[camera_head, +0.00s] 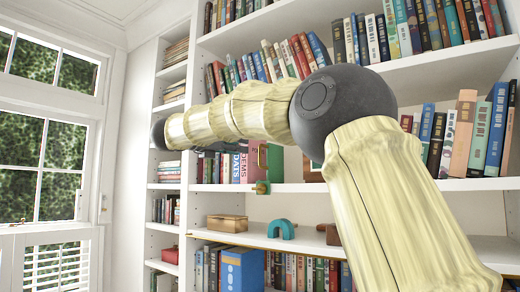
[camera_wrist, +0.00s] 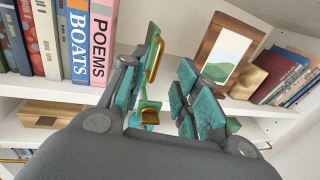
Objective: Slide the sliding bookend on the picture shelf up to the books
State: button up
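The sliding bookend (camera_wrist: 152,62) is a green upright plate with a brass handle. In the wrist view it stands on the shelf right of the books, seen between my fingers. In the head view the green bookend (camera_head: 265,160) shows at the right end of the book row. The row ends in the blue BOATS book (camera_wrist: 77,42) and the pink POEMS book (camera_wrist: 103,40). My gripper (camera_wrist: 158,88) is open, its grey and teal fingers apart. I cannot tell whether either finger touches the bookend. The left finger hides part of the gap between books and bookend.
A wooden picture frame (camera_wrist: 206,62) stands right of the bookend, beside a tan block (camera_wrist: 248,82) and leaning books (camera_wrist: 285,84). A wooden box (camera_head: 227,223) and a teal arch (camera_head: 283,229) sit on the shelf below. My arm hides much of the middle shelf.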

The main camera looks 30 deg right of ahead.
aim_at(260, 149)
jog(key=shift+w+d+p, duration=0.35)
jog(key=shift+d+p, duration=0.6)
jog(key=shift+d, duration=0.75)
jog(key=shift+w+d+p, duration=0.35)
jog(key=shift+d+p, duration=0.6)
jog(key=shift+d, duration=0.75)
jog(key=shift+w+d+p, duration=0.35)
jog(key=shift+d+p, duration=0.6)
jog(key=shift+d, duration=0.75)
grip_shut()
